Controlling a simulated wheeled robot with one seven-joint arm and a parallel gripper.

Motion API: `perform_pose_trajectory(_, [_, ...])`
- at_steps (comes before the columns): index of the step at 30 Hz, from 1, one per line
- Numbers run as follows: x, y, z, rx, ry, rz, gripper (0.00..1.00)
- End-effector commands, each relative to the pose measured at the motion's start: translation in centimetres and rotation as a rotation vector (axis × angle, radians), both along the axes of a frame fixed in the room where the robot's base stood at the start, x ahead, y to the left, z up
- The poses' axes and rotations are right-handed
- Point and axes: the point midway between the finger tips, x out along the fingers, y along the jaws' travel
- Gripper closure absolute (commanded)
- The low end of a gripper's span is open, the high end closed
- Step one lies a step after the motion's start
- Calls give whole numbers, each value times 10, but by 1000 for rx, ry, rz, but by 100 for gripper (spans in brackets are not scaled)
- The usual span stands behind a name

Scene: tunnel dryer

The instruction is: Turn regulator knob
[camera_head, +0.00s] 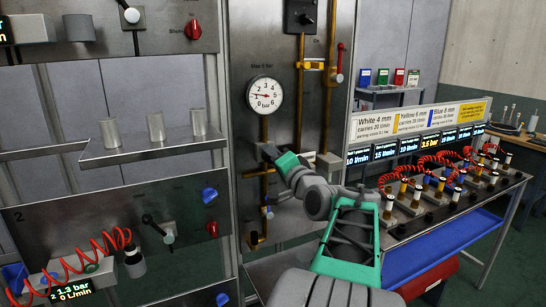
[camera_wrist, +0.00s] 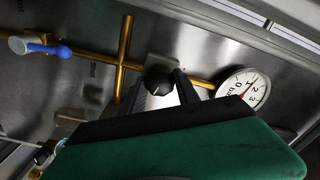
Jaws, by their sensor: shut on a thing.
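The black regulator knob (camera_wrist: 158,80) sits on a brass pipe against the steel panel in the wrist view. My gripper (camera_wrist: 160,88) is shut on the knob, with one dark finger on each side of it. In the head view my gripper (camera_head: 270,152) reaches the panel just below the gauge, and the arm and gripper hide the knob. The gauge (camera_wrist: 243,87) also shows to the right of the knob in the wrist view.
A blue-handled valve (camera_wrist: 50,49) is on the pipe left of the knob. A red-handled valve (camera_head: 340,62) is on the panel's right side. A shelf (camera_head: 140,150) with metal cups stands left, and a bench with coiled red hoses (camera_head: 405,171) stands right.

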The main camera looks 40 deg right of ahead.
Motion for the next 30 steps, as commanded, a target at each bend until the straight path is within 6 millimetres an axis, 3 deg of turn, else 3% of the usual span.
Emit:
perform_pose_trajectory(12, [0,0,-1,189,-53,1,100])
perform_pose_trajectory(28, [0,0,-1,211,-61,1,100])
perform_pose_trajectory(29, [0,0,-1,211,-61,1,61])
perform_pose_trajectory(30, [0,0,-1,211,-61,1,58])
